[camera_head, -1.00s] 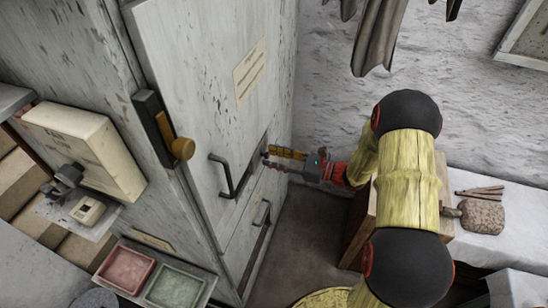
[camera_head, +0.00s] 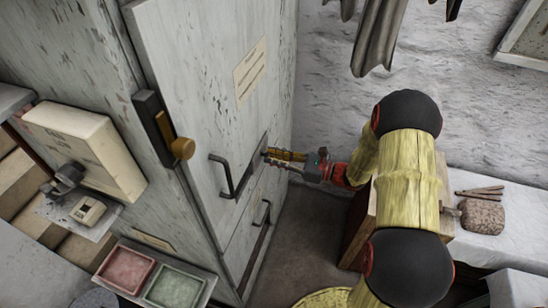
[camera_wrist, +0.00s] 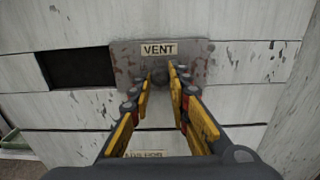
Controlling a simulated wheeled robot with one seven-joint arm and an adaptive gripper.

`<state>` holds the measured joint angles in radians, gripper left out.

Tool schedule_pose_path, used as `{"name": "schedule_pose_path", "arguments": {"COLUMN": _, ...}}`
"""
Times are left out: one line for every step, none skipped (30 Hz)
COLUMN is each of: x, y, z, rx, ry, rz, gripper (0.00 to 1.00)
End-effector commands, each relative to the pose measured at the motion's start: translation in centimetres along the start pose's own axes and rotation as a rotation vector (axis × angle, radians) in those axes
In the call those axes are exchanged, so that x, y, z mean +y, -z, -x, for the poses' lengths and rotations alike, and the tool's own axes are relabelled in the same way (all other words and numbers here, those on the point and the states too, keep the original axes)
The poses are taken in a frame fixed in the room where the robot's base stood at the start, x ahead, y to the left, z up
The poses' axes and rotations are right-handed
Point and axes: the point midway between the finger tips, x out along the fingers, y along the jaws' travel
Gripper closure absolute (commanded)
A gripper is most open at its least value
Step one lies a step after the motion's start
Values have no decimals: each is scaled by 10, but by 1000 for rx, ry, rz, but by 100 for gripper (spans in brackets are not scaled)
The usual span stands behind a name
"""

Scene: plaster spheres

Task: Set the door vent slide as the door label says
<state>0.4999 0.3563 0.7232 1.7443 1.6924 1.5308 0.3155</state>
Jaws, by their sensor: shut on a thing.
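The grey door (camera_head: 200,95) fills the middle of the head view, with a small paper label (camera_head: 250,68) whose text is too small to read. In the wrist view, the vent slide is a worn metal plate (camera_wrist: 128,58) marked VENT. Its dark round knob (camera_wrist: 160,76) sits below the marking. A dark rectangular opening (camera_wrist: 78,69) is uncovered to the left of the plate. My gripper (camera_wrist: 160,82) is shut on the knob, one yellow finger on each side. In the head view my gripper (camera_head: 266,156) reaches the door from the right, hiding the knob.
A black bar handle (camera_head: 226,178) stands out left of my gripper, with a smaller handle (camera_head: 262,213) below. A latch with a brass knob (camera_head: 182,148) is on the door's left edge. A table (camera_head: 500,245) stands at right. The floor before the door is clear.

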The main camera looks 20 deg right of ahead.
Motion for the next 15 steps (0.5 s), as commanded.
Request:
{"name": "schedule_pose_path", "arguments": {"x": 0, "y": 0, "z": 0, "rx": 0, "ry": 1, "rz": 1, "gripper": 100}}
{"name": "schedule_pose_path", "arguments": {"x": 0, "y": 0, "z": 0, "rx": 0, "ry": 1, "rz": 1, "gripper": 100}}
{"name": "schedule_pose_path", "arguments": {"x": 0, "y": 0, "z": 0, "rx": 0, "ry": 1, "rz": 1, "gripper": 100}}
{"name": "schedule_pose_path", "arguments": {"x": 0, "y": 0, "z": 0, "rx": 0, "ry": 1, "rz": 1, "gripper": 100}}
{"name": "schedule_pose_path", "arguments": {"x": 1, "y": 0, "z": 0, "rx": 0, "ry": 1, "rz": 0, "gripper": 100}}
{"name": "schedule_pose_path", "arguments": {"x": 4, "y": 0, "z": 0, "rx": 0, "ry": 0, "rz": 0, "gripper": 100}}
{"name": "schedule_pose_path", "arguments": {"x": 8, "y": -1, "z": 0, "rx": 0, "ry": 0, "rz": -1, "gripper": 100}}
{"name": "schedule_pose_path", "arguments": {"x": 13, "y": -1, "z": 0, "rx": 0, "ry": 0, "rz": -2, "gripper": 100}}
{"name": "schedule_pose_path", "arguments": {"x": 22, "y": -2, "z": 0, "rx": 0, "ry": -1, "rz": -4, "gripper": 100}}
{"name": "schedule_pose_path", "arguments": {"x": 30, "y": -2, "z": 0, "rx": 0, "ry": -1, "rz": -4, "gripper": 100}}
{"name": "schedule_pose_path", "arguments": {"x": 38, "y": -2, "z": 0, "rx": 0, "ry": -1, "rz": -5, "gripper": 100}}
{"name": "schedule_pose_path", "arguments": {"x": 50, "y": -3, "z": 0, "rx": 1, "ry": -1, "rz": -6, "gripper": 100}}
{"name": "schedule_pose_path", "arguments": {"x": 60, "y": -3, "z": 0, "rx": 1, "ry": -1, "rz": -6, "gripper": 100}}
{"name": "schedule_pose_path", "arguments": {"x": 68, "y": -3, "z": 0, "rx": 0, "ry": -1, "rz": -6, "gripper": 100}}
{"name": "schedule_pose_path", "arguments": {"x": 80, "y": -2, "z": 0, "rx": 0, "ry": -1, "rz": -7, "gripper": 100}}
